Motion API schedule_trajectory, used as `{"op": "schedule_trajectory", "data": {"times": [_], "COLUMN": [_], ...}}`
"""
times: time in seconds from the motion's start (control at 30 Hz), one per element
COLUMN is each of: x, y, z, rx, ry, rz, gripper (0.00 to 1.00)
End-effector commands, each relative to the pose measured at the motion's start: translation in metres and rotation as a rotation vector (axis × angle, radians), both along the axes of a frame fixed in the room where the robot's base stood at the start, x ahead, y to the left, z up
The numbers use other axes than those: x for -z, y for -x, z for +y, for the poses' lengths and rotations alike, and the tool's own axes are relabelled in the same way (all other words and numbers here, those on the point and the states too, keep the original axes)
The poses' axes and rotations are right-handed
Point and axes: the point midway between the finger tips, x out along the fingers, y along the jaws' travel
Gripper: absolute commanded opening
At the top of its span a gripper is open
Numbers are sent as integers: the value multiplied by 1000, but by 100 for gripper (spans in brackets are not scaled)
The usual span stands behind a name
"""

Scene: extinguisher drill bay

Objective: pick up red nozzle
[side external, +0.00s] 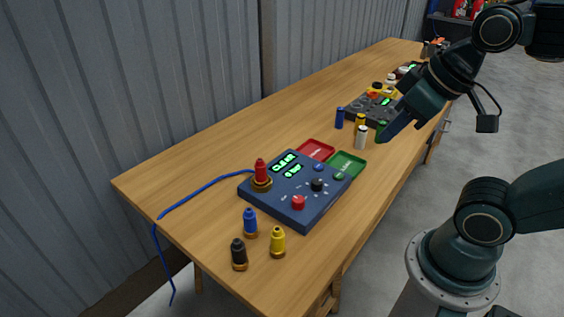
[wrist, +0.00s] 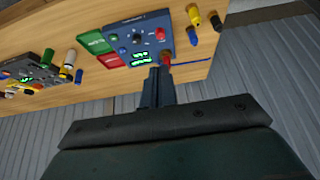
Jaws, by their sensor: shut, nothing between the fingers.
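The red nozzle (side external: 260,172) stands upright in a brass base on the left corner of the blue control box (side external: 318,212). It also shows in the wrist view (wrist: 166,57), just beyond my fingertips in the picture and partly hidden by them. My gripper (side external: 384,138) is shut and empty, held in the air to the right of the box in the side view. The wrist view shows its fingers together (wrist: 157,72). No contact with the nozzle shows.
Blue (side external: 250,222), yellow (side external: 278,241) and black (side external: 238,253) nozzles stand at the near table end. Red (side external: 316,150) and green (side external: 347,164) trays lie behind the box. A blue cord (side external: 205,190) runs off the table. A second box (side external: 370,110) and more nozzles stand farther back.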

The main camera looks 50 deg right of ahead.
Motion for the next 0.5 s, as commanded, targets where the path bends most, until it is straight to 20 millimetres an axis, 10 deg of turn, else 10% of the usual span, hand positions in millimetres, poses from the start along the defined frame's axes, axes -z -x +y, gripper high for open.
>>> {"op": "schedule_trajectory", "data": {"times": [0.37, 0.5], "x": [0, 0], "y": [0, 0], "z": [0, 0], "rx": [0, 0], "ry": [0, 0], "rz": [0, 0], "gripper": [0, 28]}}
